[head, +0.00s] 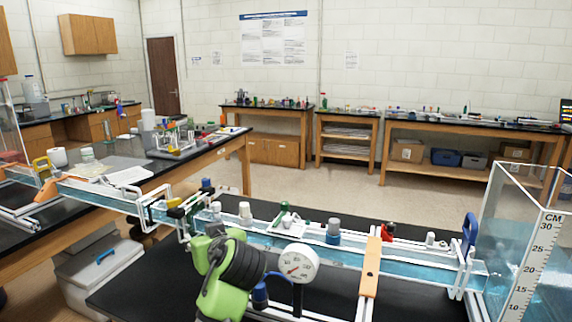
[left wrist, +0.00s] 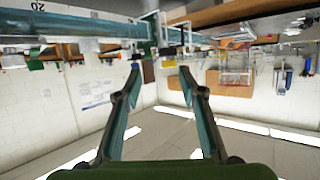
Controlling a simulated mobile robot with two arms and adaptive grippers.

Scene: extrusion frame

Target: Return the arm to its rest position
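My left gripper (left wrist: 160,71) is open in the left wrist view. Its two dark fingers stand well apart, with nothing between them. That view is upside down, with the bench apparatus along its top and the ceiling lights at the bottom. In the head view, a green and black arm part of mine (head: 222,280) rises at the bottom centre, in front of the clear water channel (head: 330,257). No fingertips can be made out there. My right gripper is in neither view.
A white dial gauge (head: 299,263) stands close right of my arm part. An orange bracket (head: 371,266) crosses the channel. A clear tank with a CM scale (head: 530,255) stands at right. The black benchtop (head: 400,300) has bare space in front. Floor (head: 330,190) behind is clear.

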